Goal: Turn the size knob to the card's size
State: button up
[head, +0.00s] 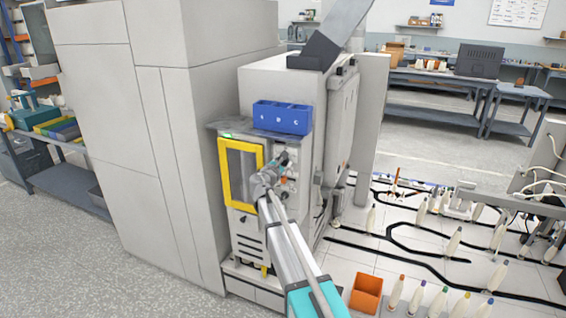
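A pale machine (247,218) has a yellow-framed window (223,175) on its front and a narrow control panel (291,203) to the right of it. Small controls, one of them red-orange (284,180), show on the panel. My arm reaches up from the bottom, and my gripper (281,159) is in front of the upper panel, beside the window's right edge. The gripper and wrist cover part of the panel. I cannot make out the size knob or its setting, nor whether the gripper touches anything. The fingers are too small to read. I cannot pick out a size card.
A blue three-part bin (282,118) marked with letters sits on the machine's top ledge. A tall pale cabinet (125,130) stands close on the left. At right are an orange bin (366,294) and several bobbins along black tracks. Grey floor (100,250) is clear at lower left.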

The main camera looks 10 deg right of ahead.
jog(key=shift+m, duration=0.5)
jog(key=m, duration=0.5)
jog(key=shift+d, duration=0.1)
jog(key=m, duration=0.5)
jog(key=shift+m, duration=0.4)
jog(key=o, duration=1.1)
jog(key=shift+o, duration=0.2)
jog(key=shift+s, duration=0.15)
jog(key=v, duration=1.2)
